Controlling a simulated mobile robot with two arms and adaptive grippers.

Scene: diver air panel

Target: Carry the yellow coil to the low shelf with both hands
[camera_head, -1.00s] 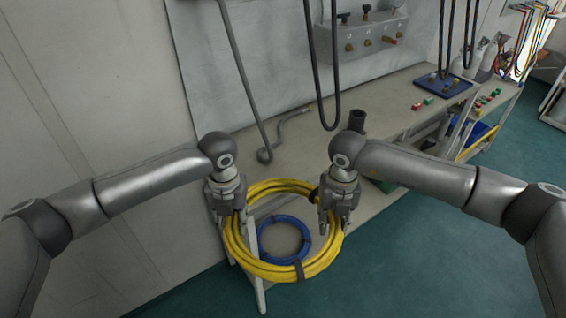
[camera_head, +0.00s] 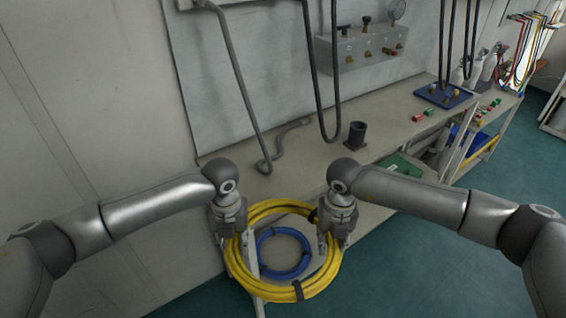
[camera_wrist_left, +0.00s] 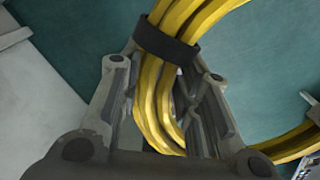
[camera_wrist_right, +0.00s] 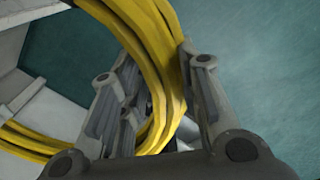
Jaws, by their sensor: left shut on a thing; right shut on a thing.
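The yellow coil (camera_head: 325,277) is a large ring of hose with dark bands, held up in front of the workbench's near end. My left gripper (camera_head: 233,232) is shut on its left side. In the left wrist view the hose strands (camera_wrist_left: 150,100) run between the fingers beside a dark band. My right gripper (camera_head: 333,243) is shut on the coil's right side, and the strands (camera_wrist_right: 160,70) pass between its fingers in the right wrist view. The low shelf (camera_head: 298,252) shows through the ring, with a blue coil (camera_head: 262,262) lying on it.
The workbench top (camera_head: 300,160) carries a dark cup (camera_head: 356,135) and a blue tray (camera_head: 443,95). Dark hoses hang from the wall above it. A bench leg (camera_head: 252,250) stands behind the ring. Green floor (camera_head: 400,270) is open to the right.

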